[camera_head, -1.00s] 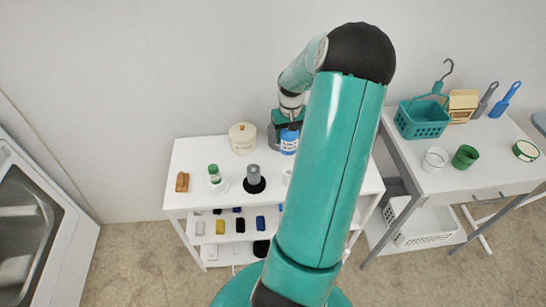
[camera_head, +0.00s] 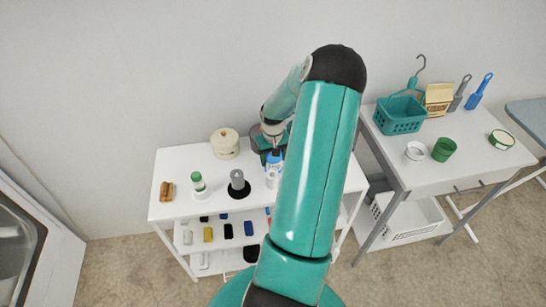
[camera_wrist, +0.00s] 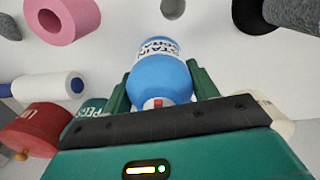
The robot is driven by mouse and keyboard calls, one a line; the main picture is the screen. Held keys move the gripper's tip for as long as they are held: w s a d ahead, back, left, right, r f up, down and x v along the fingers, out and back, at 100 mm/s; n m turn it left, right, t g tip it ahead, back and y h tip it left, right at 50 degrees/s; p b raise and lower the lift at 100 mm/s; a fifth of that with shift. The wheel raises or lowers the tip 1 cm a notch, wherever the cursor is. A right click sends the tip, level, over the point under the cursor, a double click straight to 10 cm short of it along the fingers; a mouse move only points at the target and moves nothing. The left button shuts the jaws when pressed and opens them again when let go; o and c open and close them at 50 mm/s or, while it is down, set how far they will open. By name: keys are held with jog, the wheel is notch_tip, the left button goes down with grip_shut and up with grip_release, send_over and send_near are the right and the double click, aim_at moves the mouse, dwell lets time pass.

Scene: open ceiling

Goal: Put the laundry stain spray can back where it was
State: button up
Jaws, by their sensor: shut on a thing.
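The laundry stain spray can (camera_wrist: 160,72) is blue with a white label reading "STAIN". In the wrist view it lies between the green fingers of my gripper (camera_wrist: 157,92), which is shut on it. In the head view the can (camera_head: 275,158) is over the right part of the white shelf unit's top (camera_head: 209,212). My gripper (camera_head: 274,150) is partly hidden there by my arm. I cannot tell whether the can's base touches the shelf top.
A cream pot (camera_head: 225,143), green-capped bottle (camera_head: 198,182), grey cylinder on a black base (camera_head: 238,179) and white object (camera_head: 272,179) stand nearby. The wrist view shows a pink roll (camera_wrist: 62,18) and red canister (camera_wrist: 35,130). A table (camera_head: 460,150) stands right.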

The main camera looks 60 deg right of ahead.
jog(key=o, duration=1.4)
notch_tip(320, 180, up, 12)
jog(key=shift+r, duration=0.1)
